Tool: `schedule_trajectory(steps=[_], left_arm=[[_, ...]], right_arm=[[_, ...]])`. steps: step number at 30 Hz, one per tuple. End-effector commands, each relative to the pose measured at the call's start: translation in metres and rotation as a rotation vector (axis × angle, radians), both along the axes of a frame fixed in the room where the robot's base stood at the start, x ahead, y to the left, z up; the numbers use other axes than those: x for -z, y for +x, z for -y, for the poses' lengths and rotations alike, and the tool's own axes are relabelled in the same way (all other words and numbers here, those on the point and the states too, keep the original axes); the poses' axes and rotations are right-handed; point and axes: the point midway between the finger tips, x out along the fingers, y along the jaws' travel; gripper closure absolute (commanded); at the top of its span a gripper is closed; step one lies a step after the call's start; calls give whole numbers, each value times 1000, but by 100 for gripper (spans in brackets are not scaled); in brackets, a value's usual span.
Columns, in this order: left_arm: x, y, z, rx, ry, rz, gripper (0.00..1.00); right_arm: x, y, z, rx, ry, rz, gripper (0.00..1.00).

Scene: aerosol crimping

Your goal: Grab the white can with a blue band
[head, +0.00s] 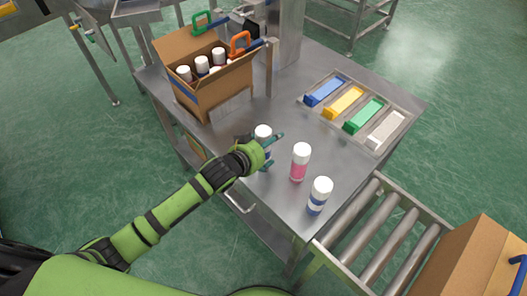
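A white can with a blue band (318,197) stands upright near the table's front right corner, clear of any gripper. A white can with a pink band (300,163) stands upright to its left and farther back. Another white-topped can (263,131) is at my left gripper (275,151), partly hidden by it; a bit of blue shows low on this can. The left gripper's dark teal fingers reach to either side of that can. Whether they are closed on it cannot be told. My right gripper is not in view.
An open cardboard box (225,95) with several white-capped cans stands at the back left of the metal table (285,90). A tray with blue, yellow, green and white blocks (372,148) lies at the right. A roller conveyor (385,240) and another box (470,262) are at the lower right.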

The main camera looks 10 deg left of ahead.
Motion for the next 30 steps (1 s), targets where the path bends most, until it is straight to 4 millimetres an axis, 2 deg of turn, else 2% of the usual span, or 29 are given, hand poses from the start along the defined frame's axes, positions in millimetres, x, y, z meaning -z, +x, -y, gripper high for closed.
schedule_trajectory(steps=[2, 3, 7, 20, 23, 28, 30], left_arm=[[0, 0, 0, 0, 0, 0, 10], [0, 0, 0, 0, 0, 0, 26], [0, 0, 0, 0, 0, 0, 78], [-4, 0, 0, -1, 0, 2, 79], [-13, 1, 0, -1, -1, 4, 79], [-43, 1, 0, 1, -1, 9, 79], [-49, -13, 10, 5, -5, 2, 79]], right_arm=[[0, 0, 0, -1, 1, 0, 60], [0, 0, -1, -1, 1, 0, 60], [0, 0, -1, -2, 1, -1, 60], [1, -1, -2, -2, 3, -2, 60], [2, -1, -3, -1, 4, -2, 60], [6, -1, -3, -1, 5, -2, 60], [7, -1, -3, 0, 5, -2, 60]])
